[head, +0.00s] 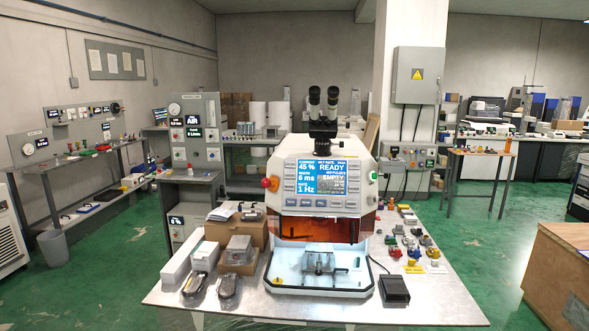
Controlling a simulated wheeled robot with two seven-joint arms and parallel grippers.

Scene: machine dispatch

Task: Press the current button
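The white machine (278,228) with a microscope eyepiece (323,112) stands on the metal table in the middle of the head view. Its blue screen (318,178) reads CURRENT 45 %, a width-like line of 6 ms, RATE 1 Hz, READY and EMPTY. The current line is at the screen's upper left; the button labels are too small to read, so I cannot tell which is the current button. Neither of my grippers is in view.
A red knob (266,183) sticks out at the machine's left side. Boxes (238,248) and two dark handheld items stand left on the table (440,305). A black pedal (394,289) and several small coloured parts lie right. The table's front right corner is clear.

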